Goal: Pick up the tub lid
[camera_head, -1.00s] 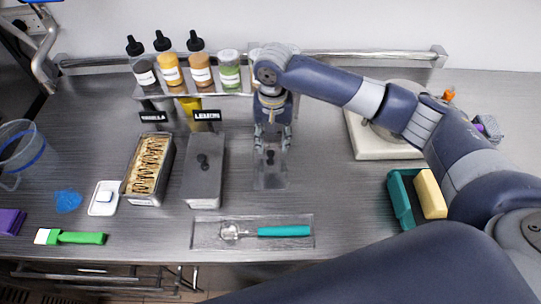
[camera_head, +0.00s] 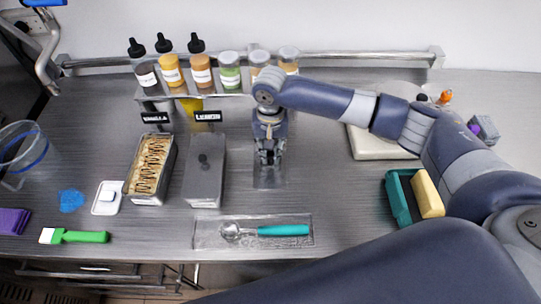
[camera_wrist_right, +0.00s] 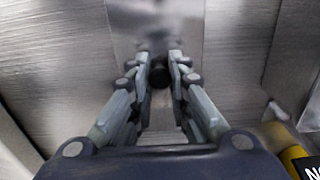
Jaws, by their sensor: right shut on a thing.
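The tub lid (camera_head: 268,181) is a flat grey metal rectangle lying on the steel counter, right of the lemon tub. Its dark knob (camera_wrist_right: 160,76) shows in the right wrist view between the fingertips, above the lid's surface (camera_wrist_right: 150,20). My right gripper (camera_head: 268,160) points down over the lid and is shut on the knob, hiding it in the head view; the fingers also show in the right wrist view (camera_wrist_right: 161,65). I cannot tell whether the lid is clear of the counter. My left gripper is not in view.
The open vanilla tub (camera_head: 132,188) and the covered lemon tub (camera_head: 204,185) stand to the left. Bottles and jars (camera_head: 201,75) line the back shelf. A scoop (camera_head: 280,230) lies on a tray in front. A teal container (camera_head: 398,198) is at right.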

